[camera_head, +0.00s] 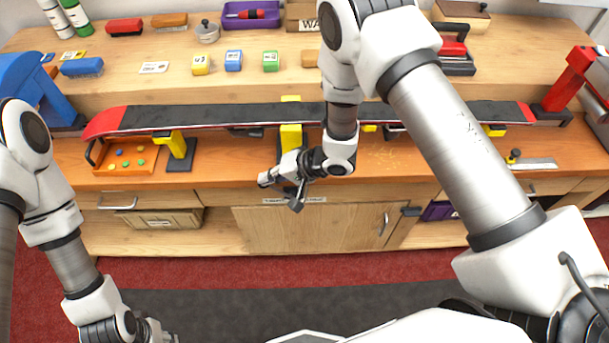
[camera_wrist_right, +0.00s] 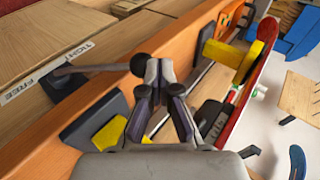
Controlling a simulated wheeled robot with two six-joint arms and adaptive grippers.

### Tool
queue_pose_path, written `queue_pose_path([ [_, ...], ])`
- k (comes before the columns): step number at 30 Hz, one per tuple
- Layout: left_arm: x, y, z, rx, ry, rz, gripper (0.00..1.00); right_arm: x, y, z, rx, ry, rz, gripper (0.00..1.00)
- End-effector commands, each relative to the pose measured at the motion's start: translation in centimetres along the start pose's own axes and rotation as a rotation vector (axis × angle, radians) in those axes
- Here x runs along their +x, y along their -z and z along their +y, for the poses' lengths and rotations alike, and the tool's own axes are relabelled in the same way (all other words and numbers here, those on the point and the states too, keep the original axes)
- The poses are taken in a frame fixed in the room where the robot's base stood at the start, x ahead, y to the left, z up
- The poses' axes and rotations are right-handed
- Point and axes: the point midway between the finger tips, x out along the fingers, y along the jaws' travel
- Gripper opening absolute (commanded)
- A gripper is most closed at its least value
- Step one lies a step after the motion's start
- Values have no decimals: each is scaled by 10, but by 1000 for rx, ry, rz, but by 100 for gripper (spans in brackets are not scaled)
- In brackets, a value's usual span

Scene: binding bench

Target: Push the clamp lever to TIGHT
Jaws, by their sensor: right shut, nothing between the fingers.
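In the right wrist view the clamp lever (camera_wrist_right: 92,68) is a thin dark rod ending in a black ball knob (camera_wrist_right: 139,65). It stands out from the bench front beside a white label strip (camera_wrist_right: 50,70) reading FREE and TIGHT. My right gripper (camera_wrist_right: 160,70) is shut and empty, its fingertips beside the knob; I cannot tell if they touch it. In the head view my right gripper (camera_head: 280,186) is in front of the bench edge, just above the label strip (camera_head: 312,200), and I cannot make out the lever clearly there. My left gripper (camera_head: 155,332) is low at the left, its fingers unclear.
A long dark ski (camera_head: 220,116) with red ends lies across yellow supports (camera_head: 172,140) above the bench top. A blue vise (camera_head: 35,85) stands at the left, a red one (camera_head: 570,80) at the right. A cabinet (camera_head: 310,232) is below; the floor in front is clear.

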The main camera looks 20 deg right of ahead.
Motion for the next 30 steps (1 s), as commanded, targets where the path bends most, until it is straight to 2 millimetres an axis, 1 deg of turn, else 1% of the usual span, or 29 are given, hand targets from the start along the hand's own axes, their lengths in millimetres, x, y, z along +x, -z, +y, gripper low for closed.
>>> queue_pose_path([
  [1, -18, 0, 0, 0, 0, 0, 40, -13, 2, -12, 3, 1, 2, 0],
  [4, -41, 0, 0, 0, 0, 1, 40, -32, 2, -26, 3, 3, 6, 0],
  [5, -28, 1, 0, 0, 0, 2, 40, -33, 2, -20, 3, 4, 9, 0],
  [6, -21, 1, 0, 0, 0, 2, 40, -41, 2, -20, 3, 5, 11, 0],
  [12, -14, 0, 0, 0, 0, 0, 40, -87, 1, -37, 3, 6, 11, 0],
  [15, -12, 0, 0, 0, 0, 0, 40, -104, 1, -43, 3, 7, 11, 0],
  [18, -12, 0, 0, 0, 0, 0, 40, -114, 0, -46, 2, 6, 9, 0],
  [20, -12, 0, 0, 0, 0, 0, 40, -117, 0, -47, 2, 6, 9, 0],
  [30, -12, 0, 0, 0, 0, 0, 40, -118, 0, -48, 2, 5, 8, 0],
])
